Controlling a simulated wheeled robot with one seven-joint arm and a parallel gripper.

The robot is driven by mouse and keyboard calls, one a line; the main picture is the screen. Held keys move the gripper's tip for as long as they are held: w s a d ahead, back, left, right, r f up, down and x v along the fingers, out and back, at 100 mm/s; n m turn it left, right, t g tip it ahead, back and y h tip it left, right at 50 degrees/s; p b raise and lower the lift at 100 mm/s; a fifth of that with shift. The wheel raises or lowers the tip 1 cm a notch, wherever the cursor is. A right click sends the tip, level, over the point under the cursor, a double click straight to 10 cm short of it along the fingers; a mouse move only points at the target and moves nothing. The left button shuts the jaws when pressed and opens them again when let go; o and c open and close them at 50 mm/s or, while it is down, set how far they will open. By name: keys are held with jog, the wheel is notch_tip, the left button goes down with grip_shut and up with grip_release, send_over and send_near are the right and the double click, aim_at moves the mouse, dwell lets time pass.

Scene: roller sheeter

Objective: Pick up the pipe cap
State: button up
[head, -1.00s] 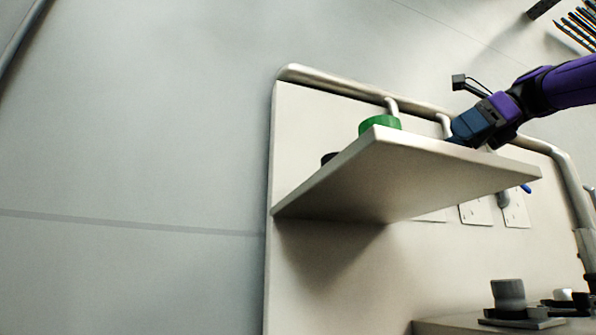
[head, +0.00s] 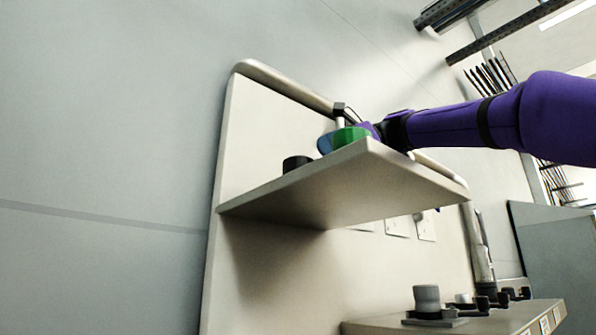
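A green round piece (head: 350,136) and a black round piece (head: 297,163) sit on the tilted-looking cream shelf (head: 335,190) in the head view. Both are short and cap-like; I cannot tell which is the pipe cap. My gripper (head: 325,144) is at the shelf, just behind and left of the green piece, with its blue part showing. The black piece is farther left and apart from it. My gripper's fingertips are hidden, so I cannot tell whether they are open or touch anything.
The cream back panel with its rounded tube rail (head: 290,88) stands behind the shelf. Below right is a counter (head: 450,322) with a grey cylinder (head: 427,298) and several dark knobs. Grey wall fills the left.

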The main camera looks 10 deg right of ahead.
aim_at(301, 162)
jog(key=a, duration=0.2)
jog(key=a+f, duration=0.1)
jog(key=shift+s+a, duration=0.25)
jog(key=shift+s, duration=0.15)
jog(key=shift+a+f, duration=0.2)
jog(key=shift+a, duration=0.3)
jog(key=shift+c, duration=0.4)
jog(key=c, duration=0.9)
